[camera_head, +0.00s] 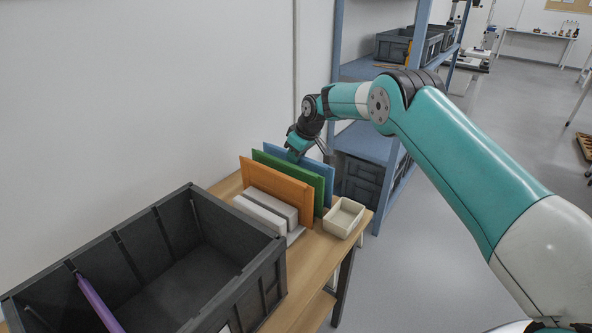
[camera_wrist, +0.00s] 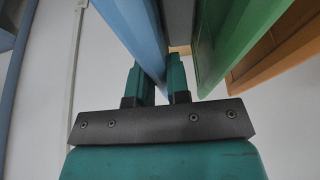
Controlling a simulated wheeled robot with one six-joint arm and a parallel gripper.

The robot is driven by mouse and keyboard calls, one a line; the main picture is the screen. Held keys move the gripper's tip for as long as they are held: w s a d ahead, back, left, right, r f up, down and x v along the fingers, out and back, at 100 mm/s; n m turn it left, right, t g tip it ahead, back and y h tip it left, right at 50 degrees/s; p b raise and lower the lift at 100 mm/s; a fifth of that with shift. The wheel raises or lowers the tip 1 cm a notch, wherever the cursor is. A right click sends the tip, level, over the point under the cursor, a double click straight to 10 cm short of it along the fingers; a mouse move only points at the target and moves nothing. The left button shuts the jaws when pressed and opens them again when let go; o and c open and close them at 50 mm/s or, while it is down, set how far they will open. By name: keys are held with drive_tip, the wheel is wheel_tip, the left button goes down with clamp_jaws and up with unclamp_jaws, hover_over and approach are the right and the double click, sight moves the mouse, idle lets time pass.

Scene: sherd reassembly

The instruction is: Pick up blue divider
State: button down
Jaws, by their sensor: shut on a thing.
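The blue divider (camera_head: 322,170) stands upright at the back of a row of panels on the wooden table, partly hidden by the green one. My gripper (camera_head: 298,152) reaches down to its top edge. In the wrist view, my gripper (camera_wrist: 160,78) has one finger on each side of the blue divider's (camera_wrist: 138,28) edge and is shut on it. Its lower edge is hidden in the head view, so I cannot tell whether it is lifted.
A green divider (camera_head: 290,177) and an orange divider (camera_head: 270,187) stand close in front, by a light grey block (camera_head: 268,208). A cream bin (camera_head: 344,217) sits to the right. A dark crate (camera_head: 235,278) holding a purple divider (camera_head: 97,302) is nearer. Blue shelving (camera_head: 368,143) stands behind.

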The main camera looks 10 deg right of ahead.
drive_tip(key=shift+r, duration=0.15)
wheel_tip(320, 180, up, 20)
drive_tip(key=p, duration=0.2)
drive_tip(key=shift+p, duration=0.4)
idle(0.8)
